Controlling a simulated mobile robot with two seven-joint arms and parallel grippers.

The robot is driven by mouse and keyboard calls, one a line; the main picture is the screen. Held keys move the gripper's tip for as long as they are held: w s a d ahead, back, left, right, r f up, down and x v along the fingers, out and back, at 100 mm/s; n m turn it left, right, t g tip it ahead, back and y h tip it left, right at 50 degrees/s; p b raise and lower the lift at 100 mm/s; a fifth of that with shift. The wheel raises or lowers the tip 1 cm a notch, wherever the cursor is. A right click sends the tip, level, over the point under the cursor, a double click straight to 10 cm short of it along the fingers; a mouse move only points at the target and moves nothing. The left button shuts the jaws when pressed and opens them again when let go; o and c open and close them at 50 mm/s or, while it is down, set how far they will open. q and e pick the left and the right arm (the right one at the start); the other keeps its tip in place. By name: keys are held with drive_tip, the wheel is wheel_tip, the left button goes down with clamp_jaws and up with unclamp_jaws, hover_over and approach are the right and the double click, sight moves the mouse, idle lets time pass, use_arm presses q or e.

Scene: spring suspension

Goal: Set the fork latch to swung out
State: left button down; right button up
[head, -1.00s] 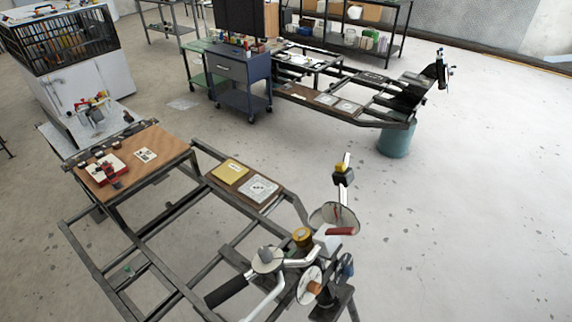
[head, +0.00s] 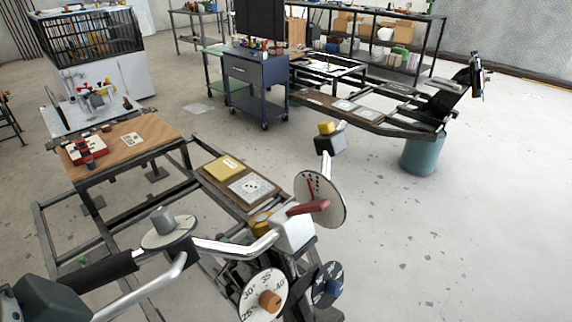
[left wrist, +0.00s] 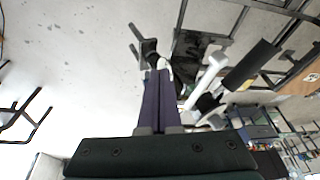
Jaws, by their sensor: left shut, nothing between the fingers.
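A bicycle-like front assembly with a silver handlebar (head: 225,247) fills the lower middle of the head view. It carries a pale disc (head: 335,205) with a red lever (head: 308,207) across its lower part, and an upright arm with a dark block (head: 329,144) and yellow cap. Which part is the fork latch, I cannot tell. My left gripper (left wrist: 155,75) is shut and empty in the left wrist view, with pale tubing (left wrist: 207,75) right of its fingers. My right gripper is not in view.
A metal frame with a wooden board (head: 160,130) stands at left, with a yellow plate (head: 222,167) nearer the handlebar. A blue cart (head: 255,85), a second frame and a teal drum (head: 421,155) stand behind. The floor at right is clear.

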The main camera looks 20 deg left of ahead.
use_arm(q)
drive_tip(key=w+a+f+m+t+y+b, duration=0.1)
drive_tip(key=w+a+f+b, duration=0.1)
drive_tip(key=f+b, duration=1.2)
drive_tip(key=w+a+f+t+b, duration=0.1)
drive_tip(key=w+f+t+b, duration=0.1)
drive_tip(key=f+b, duration=1.25)
drive_tip(key=w+a+r+m+t+b, duration=0.3)
drive_tip(key=w+a+r+m+t, duration=0.2)
drive_tip(key=w+r+m+t, duration=0.4)
drive_tip(key=shift+w+a+r+m+y, duration=0.3)
drive_tip(key=shift+w+a+r+m, duration=0.15)
drive_tip(key=shift+w, duration=0.3)
drive_tip(key=shift+w+d+f, duration=0.1)
drive_tip(key=b+x, duration=0.1)
drive_tip(key=x, duration=0.8)
drive_tip(key=shift+w+b, duration=0.4)
drive_tip(key=shift+f, duration=0.1)
